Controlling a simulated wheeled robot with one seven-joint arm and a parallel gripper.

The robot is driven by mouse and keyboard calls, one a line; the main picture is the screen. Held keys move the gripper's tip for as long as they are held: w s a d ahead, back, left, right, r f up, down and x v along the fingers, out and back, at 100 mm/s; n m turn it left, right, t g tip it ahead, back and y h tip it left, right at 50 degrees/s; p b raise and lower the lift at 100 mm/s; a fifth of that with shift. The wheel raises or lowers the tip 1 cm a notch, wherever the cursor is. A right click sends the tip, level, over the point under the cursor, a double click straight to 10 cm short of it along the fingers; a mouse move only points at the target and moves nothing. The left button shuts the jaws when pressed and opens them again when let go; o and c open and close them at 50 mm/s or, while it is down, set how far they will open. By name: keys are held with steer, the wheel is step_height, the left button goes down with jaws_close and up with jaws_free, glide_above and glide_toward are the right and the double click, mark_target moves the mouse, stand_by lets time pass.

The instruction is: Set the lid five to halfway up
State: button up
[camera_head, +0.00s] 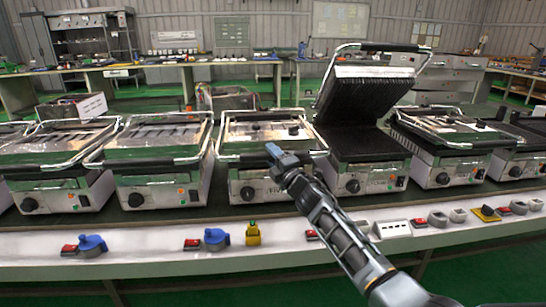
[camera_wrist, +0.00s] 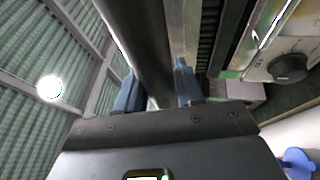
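My gripper (camera_head: 284,163) is at the front handle of the middle grill's lid (camera_head: 262,131), which is down. In the wrist view, a dark handle bar (camera_wrist: 143,45) passes between the blue fingers of my gripper (camera_wrist: 158,90). Whether the fingers press on it is unclear. The lid to the right (camera_head: 362,98) stands raised, showing its dark ribbed underside. The other lids, such as the left one (camera_head: 158,137), are down.
Below the grills, a pale front ledge (camera_head: 140,262) carries blue knobs (camera_head: 93,244), red switches and a yellow knob (camera_head: 253,234). Worktables (camera_head: 190,64) and a shelf unit (camera_head: 88,42) stand behind. Neighbouring grills leave little side room; the space above the closed lids is clear.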

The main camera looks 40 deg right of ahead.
jaws_close()
